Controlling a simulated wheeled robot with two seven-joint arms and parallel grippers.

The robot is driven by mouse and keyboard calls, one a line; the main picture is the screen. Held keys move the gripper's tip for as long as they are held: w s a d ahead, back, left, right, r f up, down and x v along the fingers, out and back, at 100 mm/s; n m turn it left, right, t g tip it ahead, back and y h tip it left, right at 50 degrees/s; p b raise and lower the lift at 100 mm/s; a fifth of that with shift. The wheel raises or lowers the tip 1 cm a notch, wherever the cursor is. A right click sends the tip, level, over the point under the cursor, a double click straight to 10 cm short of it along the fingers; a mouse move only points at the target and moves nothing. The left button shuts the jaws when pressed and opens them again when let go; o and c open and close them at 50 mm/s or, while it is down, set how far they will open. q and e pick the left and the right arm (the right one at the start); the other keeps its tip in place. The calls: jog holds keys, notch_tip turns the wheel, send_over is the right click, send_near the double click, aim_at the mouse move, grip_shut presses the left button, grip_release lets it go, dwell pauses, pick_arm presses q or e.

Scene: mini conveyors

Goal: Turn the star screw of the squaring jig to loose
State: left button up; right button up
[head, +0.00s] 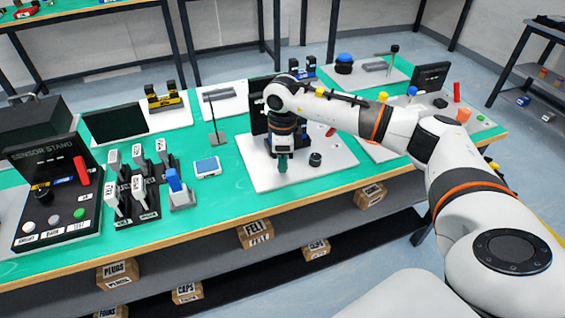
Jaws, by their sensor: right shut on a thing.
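My right gripper (282,163) points straight down over the front middle of a white base plate (262,180) on the green bench. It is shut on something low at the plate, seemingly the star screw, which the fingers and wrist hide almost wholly. The plate looks like the squaring jig's, with a dark upright part (259,117) behind the gripper, partly covered by my arm. A small round black knob (315,159) stands on the plate to the right of the gripper, apart from it. Which way the screw is set cannot be seen. My left gripper is not in view.
A blue-topped block (207,167), a rack of white-labelled levers (132,195) and a sensor stand (52,185) are to the left. A thin post (215,135) rises near the plate's left. Orange and red parts (463,115) lie to the right. Labelled boxes (255,234) sit below.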

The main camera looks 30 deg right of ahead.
jog(key=shift+r+n+b, duration=0.1)
jog(key=shift+n+b, duration=0.3)
jog(key=shift+n, duration=0.7)
jog(key=o, duration=1)
notch_tip(320, 180, up, 12)
jog(key=shift+b, duration=0.35)
